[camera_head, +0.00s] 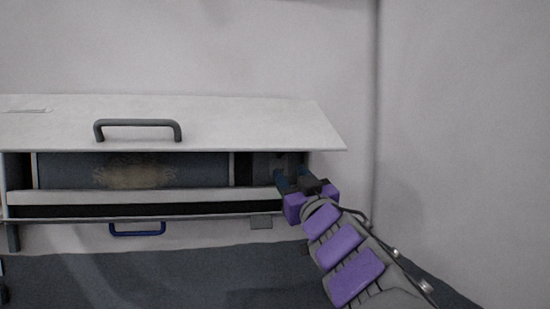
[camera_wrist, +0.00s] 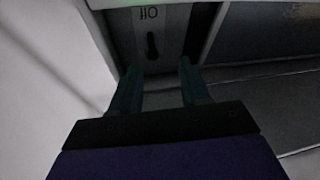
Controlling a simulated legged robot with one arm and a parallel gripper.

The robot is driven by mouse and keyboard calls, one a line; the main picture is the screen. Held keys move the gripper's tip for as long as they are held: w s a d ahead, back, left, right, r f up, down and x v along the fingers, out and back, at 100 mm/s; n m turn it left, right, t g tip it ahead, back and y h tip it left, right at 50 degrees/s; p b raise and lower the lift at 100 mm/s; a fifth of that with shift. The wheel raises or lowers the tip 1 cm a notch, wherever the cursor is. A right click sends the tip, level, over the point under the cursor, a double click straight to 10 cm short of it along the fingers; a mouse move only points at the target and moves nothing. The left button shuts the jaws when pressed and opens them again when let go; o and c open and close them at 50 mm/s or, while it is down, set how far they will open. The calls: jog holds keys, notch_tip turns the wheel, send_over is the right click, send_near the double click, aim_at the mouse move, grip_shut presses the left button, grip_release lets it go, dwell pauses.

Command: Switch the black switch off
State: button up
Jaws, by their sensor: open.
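The black switch (camera_wrist: 152,45) shows in the wrist view as a small dark lever on a grey panel (camera_wrist: 176,33). A label that appears to read OFF upside down (camera_wrist: 149,13) is just above it in the picture. My gripper (camera_wrist: 157,76) is open, its two dark fingers pointing toward the panel. The switch lies between the fingers' lines, beyond the tips, and nothing is held. In the head view my gripper (camera_head: 291,179) reaches into the right end of the cabinet opening, under the raised lid. The switch cannot be made out clearly there.
The cabinet's white lid (camera_head: 230,125) with a grey handle (camera_head: 138,125) is raised above the opening. A front ledge (camera_head: 150,197) runs below, with a blue handle (camera_head: 137,230) under it. A side wall edge (camera_wrist: 75,60) is close to my gripper.

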aim_at(281, 156)
jog(key=p+x, duration=0.1)
jog(key=x, duration=0.7)
jog(key=shift+w+a+r, duration=0.15)
jog(key=shift+a+r, duration=0.05)
jog(key=shift+w+d+r, duration=0.1)
jog(key=shift+w+d, duration=0.05)
jog(key=shift+d, duration=1)
jog(key=shift+c, duration=1.3)
jog(key=shift+a, duration=0.5)
jog(key=c, duration=0.3)
grip_shut()
jog(key=shift+d, duration=0.15)
